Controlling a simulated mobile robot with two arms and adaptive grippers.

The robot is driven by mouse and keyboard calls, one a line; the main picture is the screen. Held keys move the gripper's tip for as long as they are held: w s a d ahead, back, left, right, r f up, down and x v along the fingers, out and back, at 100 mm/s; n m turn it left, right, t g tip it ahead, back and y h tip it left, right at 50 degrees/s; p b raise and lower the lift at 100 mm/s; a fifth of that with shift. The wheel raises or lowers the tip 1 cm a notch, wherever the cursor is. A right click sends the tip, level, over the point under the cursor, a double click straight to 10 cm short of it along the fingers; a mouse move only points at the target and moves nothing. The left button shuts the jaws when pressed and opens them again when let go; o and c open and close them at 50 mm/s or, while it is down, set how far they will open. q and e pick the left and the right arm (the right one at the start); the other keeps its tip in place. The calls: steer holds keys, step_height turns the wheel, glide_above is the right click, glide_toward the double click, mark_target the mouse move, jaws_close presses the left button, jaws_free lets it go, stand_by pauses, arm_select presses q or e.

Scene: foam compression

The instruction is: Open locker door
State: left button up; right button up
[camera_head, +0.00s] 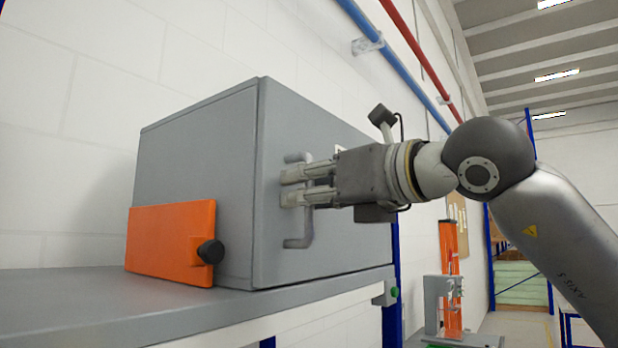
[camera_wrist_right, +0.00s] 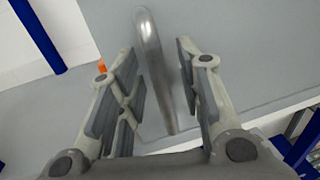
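The grey locker (camera_head: 195,160) stands on a grey table, and its door (camera_head: 335,255) faces right and looks closed. A grey bar handle (camera_head: 300,243) runs vertically on the door. My right gripper (camera_head: 287,187) is at the handle, with its fingers pointing at the door. In the right wrist view the handle (camera_wrist_right: 154,75) lies between the two fingers of my right gripper (camera_wrist_right: 152,75). The fingers are apart, with a gap visible on each side of the bar. My left gripper is in neither view.
An orange panel (camera_head: 165,243) with a black knob (camera_head: 210,252) leans at the locker's left side. The grey table (camera_head: 60,300) has free room at the left. Blue (camera_head: 390,55) and red (camera_head: 425,55) pipes run along the white wall. An orange and grey device (camera_head: 450,275) stands farther back.

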steer(key=shift+w+a, duration=0.1)
jaws_close()
stand_by(0.4)
